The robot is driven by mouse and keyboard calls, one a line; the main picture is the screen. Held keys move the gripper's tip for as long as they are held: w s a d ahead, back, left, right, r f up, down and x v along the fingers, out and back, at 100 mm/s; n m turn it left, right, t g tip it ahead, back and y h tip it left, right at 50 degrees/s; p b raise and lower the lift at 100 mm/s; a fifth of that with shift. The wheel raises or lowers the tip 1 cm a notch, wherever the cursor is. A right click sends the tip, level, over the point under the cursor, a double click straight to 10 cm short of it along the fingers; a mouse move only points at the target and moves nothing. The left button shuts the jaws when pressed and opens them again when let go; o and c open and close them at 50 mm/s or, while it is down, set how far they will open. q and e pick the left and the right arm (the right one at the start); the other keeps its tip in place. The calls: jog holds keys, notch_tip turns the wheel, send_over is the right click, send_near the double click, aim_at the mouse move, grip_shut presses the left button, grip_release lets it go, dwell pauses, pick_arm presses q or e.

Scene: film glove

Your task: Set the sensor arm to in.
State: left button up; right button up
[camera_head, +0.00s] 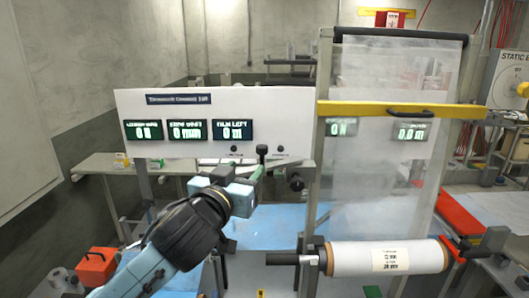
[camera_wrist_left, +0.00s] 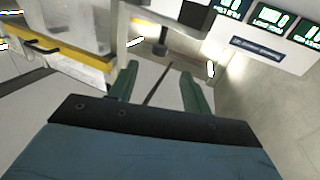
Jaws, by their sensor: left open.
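A dark knob (camera_head: 262,150) on a short stem shows just under the white display panel in the head view, and I take it to be the sensor arm's handle. My right gripper is not in view.
The white display panel (camera_head: 215,105) stands above the left gripper. A yellow bar (camera_head: 400,109) crosses the film sheet (camera_head: 385,160) at right. A white film roll (camera_head: 388,257) lies below it. A red toolbox (camera_head: 96,266) sits at lower left.

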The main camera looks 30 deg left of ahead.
aim_at(260, 154)
pick_arm(q)
jog(key=b+x, duration=0.1)
jog(key=x, duration=1.1)
jog(key=shift+f, duration=0.15)
jog(key=shift+w+a, duration=0.15)
jog(key=shift+w, duration=0.45)
jog(key=shift+c, duration=0.2)
grip_shut()
